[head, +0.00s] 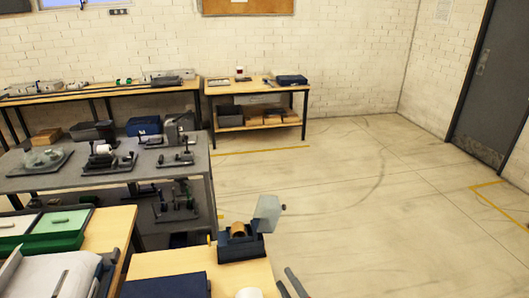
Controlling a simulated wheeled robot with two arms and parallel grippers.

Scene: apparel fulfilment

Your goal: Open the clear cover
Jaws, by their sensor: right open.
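A dark blue device (240,247) with a brown roll (238,229) in it stands on the near wooden table, at the lower middle of the head view. A clear, greyish cover (267,213) with a small dark knob stands raised and tilted at the device's right side. The roll is exposed beside it. My right gripper (291,287) shows at the bottom edge, below and right of the device. Its two dark fingers are apart, empty and clear of the cover. My left gripper is not in view.
A dark blue flat item (166,286) and a white round object (249,293) are on the near table. Green trays (56,231) and white sheets are at the left. A grey bench (107,180) with several devices stands behind. The floor to the right is clear.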

